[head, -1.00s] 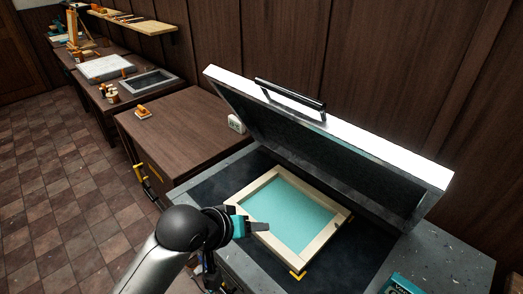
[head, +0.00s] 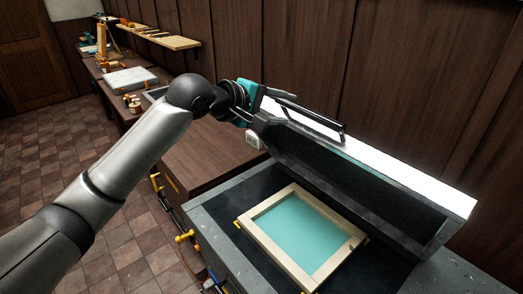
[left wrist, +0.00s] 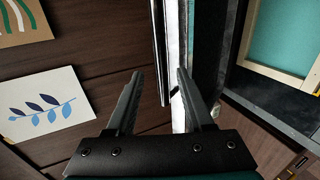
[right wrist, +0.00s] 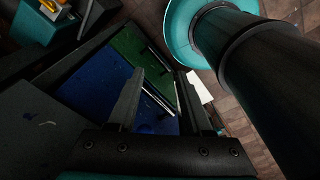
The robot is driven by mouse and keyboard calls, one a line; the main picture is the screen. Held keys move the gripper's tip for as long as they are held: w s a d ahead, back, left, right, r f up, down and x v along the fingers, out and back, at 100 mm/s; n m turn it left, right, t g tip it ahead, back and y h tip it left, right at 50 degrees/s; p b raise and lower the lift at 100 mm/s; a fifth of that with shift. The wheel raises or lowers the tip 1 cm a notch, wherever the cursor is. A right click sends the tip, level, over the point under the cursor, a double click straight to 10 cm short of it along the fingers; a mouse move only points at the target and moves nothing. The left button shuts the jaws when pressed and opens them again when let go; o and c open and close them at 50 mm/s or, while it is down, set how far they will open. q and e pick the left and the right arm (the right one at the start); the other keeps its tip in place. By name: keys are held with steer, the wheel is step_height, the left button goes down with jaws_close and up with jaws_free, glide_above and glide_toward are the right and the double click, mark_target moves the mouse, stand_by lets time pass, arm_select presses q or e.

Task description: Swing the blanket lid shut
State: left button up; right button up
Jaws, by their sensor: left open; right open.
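The blanket lid (head: 405,178) stands raised and tilted over the grey unit, its pale top facing up and its dark underside showing. A black bar handle (head: 318,122) runs along its top. Below it lies a pale wooden frame (head: 262,248) with a teal screen (head: 300,232). My left gripper (head: 258,108) is open at the lid's left end. In the left wrist view, the lid's pale edge (left wrist: 177,60) runs between or just beyond the open fingers (left wrist: 157,80); contact cannot be told. My right gripper (right wrist: 160,88) is open and empty, outside the head view.
A brown cabinet (head: 205,150) stands left of the unit, and a wood-panelled wall (head: 410,80) rises behind the lid. Prints (left wrist: 48,105) show in the left wrist view. Blue and green surfaces (right wrist: 95,85) lie beyond the right gripper. The tiled floor (head: 110,235) is clear at left.

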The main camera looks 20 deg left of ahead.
mark_target(304, 112)
arm_select(q)
steer(key=x, duration=0.8)
steer(key=shift+w+d+f, duration=0.1)
steer(key=shift+w, duration=0.05)
jaws_close()
